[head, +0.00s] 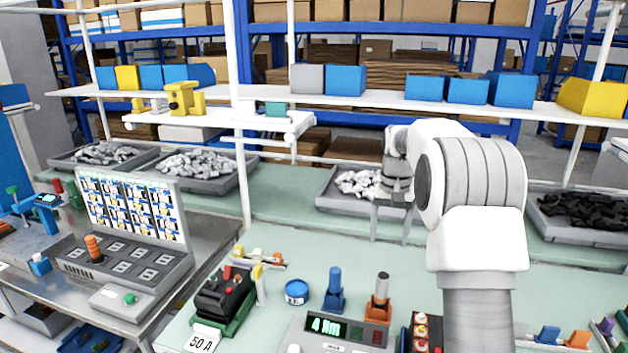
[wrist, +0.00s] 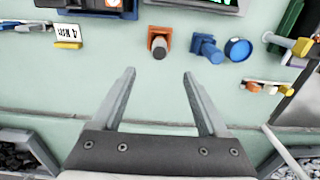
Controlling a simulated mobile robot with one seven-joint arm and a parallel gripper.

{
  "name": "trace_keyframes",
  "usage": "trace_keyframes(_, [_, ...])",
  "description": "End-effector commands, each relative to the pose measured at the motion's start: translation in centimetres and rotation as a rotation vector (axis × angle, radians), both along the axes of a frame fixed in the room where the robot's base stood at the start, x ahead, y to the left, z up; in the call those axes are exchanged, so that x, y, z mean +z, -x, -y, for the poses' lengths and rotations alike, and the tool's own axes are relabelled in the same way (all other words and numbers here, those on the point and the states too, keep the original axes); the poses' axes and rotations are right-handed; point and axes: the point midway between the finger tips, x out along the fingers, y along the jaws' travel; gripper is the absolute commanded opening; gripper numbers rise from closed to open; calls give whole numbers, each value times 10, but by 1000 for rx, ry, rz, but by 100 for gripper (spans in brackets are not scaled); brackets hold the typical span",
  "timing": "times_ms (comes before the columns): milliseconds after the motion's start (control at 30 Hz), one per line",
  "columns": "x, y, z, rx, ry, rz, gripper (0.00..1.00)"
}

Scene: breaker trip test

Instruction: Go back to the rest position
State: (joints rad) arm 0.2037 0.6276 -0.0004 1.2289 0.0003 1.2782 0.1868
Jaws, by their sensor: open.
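My gripper (head: 391,240) hangs over the green bench top (head: 285,245), in front of a grey tray of pale parts. In the wrist view my gripper (wrist: 159,74) has its two fingers spread, with only bare bench top between them. No object is in the jaws. The orange stand with a grey-topped tool (wrist: 159,44) and the blue stand (wrist: 207,47) lie beyond the fingertips, apart from them. My arm hides part of the bench at the right of the head view.
A black and green breaker fixture (head: 225,300) with a "50 A" card, a blue round tin (head: 297,292) and a "4 Nm" display unit (head: 335,332) stand at the front. Grey parts trays (head: 208,184) line the back. A raised white shelf (head: 215,121) stands behind.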

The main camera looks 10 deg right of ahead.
Motion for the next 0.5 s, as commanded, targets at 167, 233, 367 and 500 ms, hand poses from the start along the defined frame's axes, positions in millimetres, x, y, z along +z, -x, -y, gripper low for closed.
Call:
trace_keyframes(167, [34,22,-15,35,9,46,76])
trace_keyframes(233, [48,36,-23,53,14,68,76])
trace_keyframes(367, [72,64,-37,88,23,110,76])
trace_keyframes(500, [93,96,-52,125,32,156,76])
